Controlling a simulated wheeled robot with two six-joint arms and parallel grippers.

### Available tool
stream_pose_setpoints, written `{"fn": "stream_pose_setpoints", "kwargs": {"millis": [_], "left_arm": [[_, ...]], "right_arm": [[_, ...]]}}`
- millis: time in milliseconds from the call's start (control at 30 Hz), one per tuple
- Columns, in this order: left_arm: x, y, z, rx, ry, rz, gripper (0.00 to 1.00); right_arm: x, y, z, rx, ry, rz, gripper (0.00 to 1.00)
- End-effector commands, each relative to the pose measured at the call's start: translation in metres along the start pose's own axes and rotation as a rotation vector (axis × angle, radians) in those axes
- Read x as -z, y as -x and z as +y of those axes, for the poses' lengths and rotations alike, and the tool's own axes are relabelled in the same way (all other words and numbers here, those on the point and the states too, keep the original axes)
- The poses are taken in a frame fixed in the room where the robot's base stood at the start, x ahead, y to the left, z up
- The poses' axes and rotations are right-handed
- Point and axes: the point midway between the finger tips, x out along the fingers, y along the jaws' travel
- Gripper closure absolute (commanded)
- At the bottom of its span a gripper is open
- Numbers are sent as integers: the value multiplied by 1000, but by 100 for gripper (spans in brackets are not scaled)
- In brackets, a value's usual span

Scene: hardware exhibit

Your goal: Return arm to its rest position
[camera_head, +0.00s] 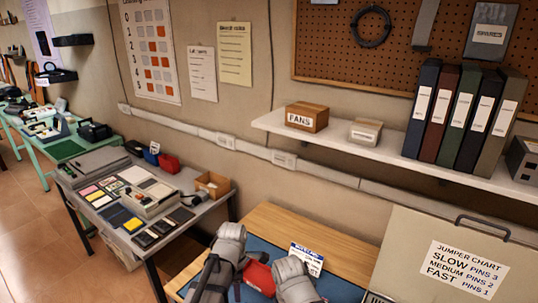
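My two grey arms rise from the bottom edge of the head view, in front of a wooden workbench (268,219) with a blue mat (343,288). My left gripper (222,270) is at the lower middle, partly hidden by its own arm links; its fingertips are not clear. The other grey arm part stands just to its right, and its gripper cannot be made out. A red object (259,277) lies on the mat between the two arms, partly covered by them. I cannot see any gripper clearly holding something.
A white card with a blue header (306,259) stands on the bench behind the arms. A panel with a jumper chart (463,268) stands at the right. A grey side table (170,238) with several small items is at the left. A wall shelf (390,154) carries boxes and binders.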

Motion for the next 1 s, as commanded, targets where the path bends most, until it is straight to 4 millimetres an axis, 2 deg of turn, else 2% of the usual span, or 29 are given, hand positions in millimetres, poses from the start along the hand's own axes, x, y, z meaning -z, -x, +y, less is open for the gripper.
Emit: {"fn": "stream_pose_setpoints", "kwargs": {"millis": [33, 400, 600, 800, 1000], "left_arm": [[-3, -3, -12, 2, -133, 7, 61], [-18, -11, -75, 41, -1220, 48, 61], [-22, -14, -102, 73, -1718, 57, 61], [-23, -15, -115, 97, -1998, 58, 61], [-24, -15, -117, 103, -2068, 58, 61]], "right_arm": [[0, -3, 0, 0, 0, 0, 24], [1, -11, -1, 0, 0, 0, 24], [1, -15, -1, 0, -1, 0, 24], [1, -16, -2, 0, -1, 0, 24], [1, -16, -2, 0, -1, 0, 24]]}}
